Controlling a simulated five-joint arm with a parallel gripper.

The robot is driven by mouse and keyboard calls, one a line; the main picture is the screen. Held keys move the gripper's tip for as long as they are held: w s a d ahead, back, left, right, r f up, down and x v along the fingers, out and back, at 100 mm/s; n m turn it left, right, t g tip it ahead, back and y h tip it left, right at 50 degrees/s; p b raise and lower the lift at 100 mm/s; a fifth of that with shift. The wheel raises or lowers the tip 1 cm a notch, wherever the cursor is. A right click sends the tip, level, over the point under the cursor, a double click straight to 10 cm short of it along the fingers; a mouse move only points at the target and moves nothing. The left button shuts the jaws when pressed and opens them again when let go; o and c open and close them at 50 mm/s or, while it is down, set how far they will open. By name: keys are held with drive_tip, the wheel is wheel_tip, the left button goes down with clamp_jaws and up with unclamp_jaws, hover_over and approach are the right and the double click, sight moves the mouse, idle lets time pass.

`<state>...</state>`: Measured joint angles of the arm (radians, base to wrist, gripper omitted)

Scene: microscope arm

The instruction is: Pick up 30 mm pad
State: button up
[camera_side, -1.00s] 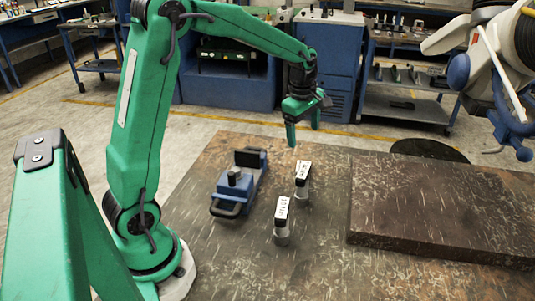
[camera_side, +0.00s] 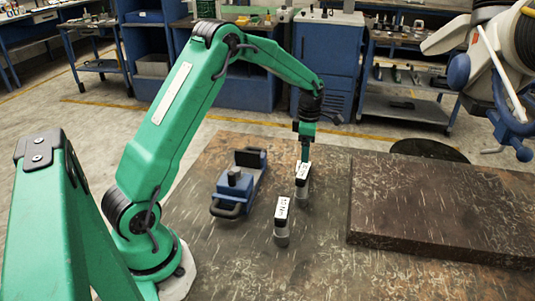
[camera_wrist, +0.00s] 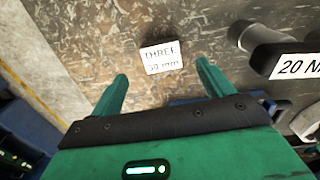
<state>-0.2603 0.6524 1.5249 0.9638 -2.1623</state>
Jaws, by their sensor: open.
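The side view shows two labelled pieces, the farther (camera_side: 302,173) and the nearer (camera_side: 282,209). A blue device (camera_side: 238,187) stands left of them. A raised brown slab (camera_side: 440,205) is at right.

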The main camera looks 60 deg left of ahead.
drive_tip(key=shift+f, duration=0.75)
drive_tip(key=shift+f, duration=0.1)
drive_tip(key=shift+s+f, duration=0.2)
drive_tip(key=shift+f, duration=2.35)
drive_tip(key=shift+c, duration=0.2)
drive_tip(key=c, duration=1.4)
drive_tip(key=shift+r, duration=0.1)
drive_tip(key=shift+c, duration=0.5)
drive_tip(key=shift+r, duration=0.1)
